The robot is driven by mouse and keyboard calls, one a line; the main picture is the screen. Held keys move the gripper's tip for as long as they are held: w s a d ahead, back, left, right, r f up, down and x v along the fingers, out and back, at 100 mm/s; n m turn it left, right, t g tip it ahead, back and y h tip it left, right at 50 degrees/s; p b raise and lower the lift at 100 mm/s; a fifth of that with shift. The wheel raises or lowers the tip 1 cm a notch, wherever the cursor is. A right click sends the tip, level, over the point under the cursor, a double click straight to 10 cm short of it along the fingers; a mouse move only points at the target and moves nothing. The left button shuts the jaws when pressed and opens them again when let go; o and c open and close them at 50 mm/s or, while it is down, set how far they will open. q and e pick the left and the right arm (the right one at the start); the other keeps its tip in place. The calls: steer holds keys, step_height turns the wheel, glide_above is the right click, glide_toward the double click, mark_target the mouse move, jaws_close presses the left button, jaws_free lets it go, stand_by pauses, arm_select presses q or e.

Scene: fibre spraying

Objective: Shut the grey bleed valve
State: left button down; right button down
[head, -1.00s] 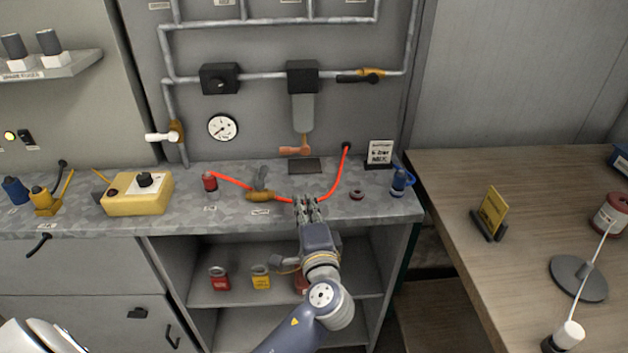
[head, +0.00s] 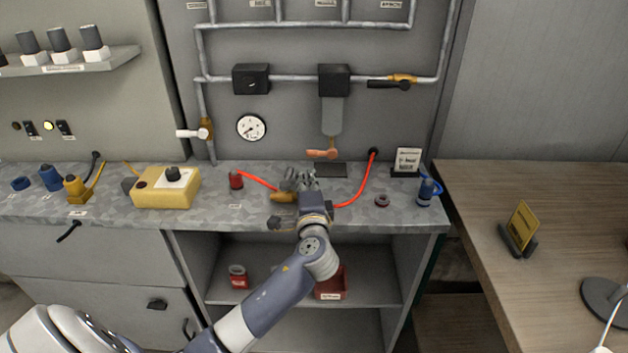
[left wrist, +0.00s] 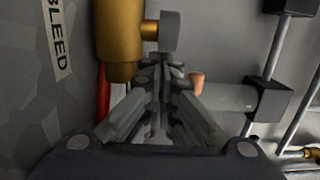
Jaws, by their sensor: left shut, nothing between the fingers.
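The bleed valve has a brass body (head: 284,197) on the grey bench, on the line of the red hose. In the left wrist view its brass body (left wrist: 120,35) is at the top, with its grey handle (left wrist: 170,32) to the right. A "BLEED" label (left wrist: 58,38) lies beside it. My left gripper (head: 299,180) is at the valve, shut and empty; it hides part of the valve and hose in the head view. In the left wrist view the fingertips (left wrist: 165,66) are right by the handle's lower end; whether they touch cannot be told. My right gripper is not in view.
The red hose (head: 353,195) curves up to the right.

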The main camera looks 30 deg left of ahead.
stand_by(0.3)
arm_select(q)
steer(key=shift+a+n+g+y, duration=0.5)
steer(key=shift+a+y, duration=0.05)
steer(key=shift+y, duration=0.05)
steer(key=shift+a, duration=0.15)
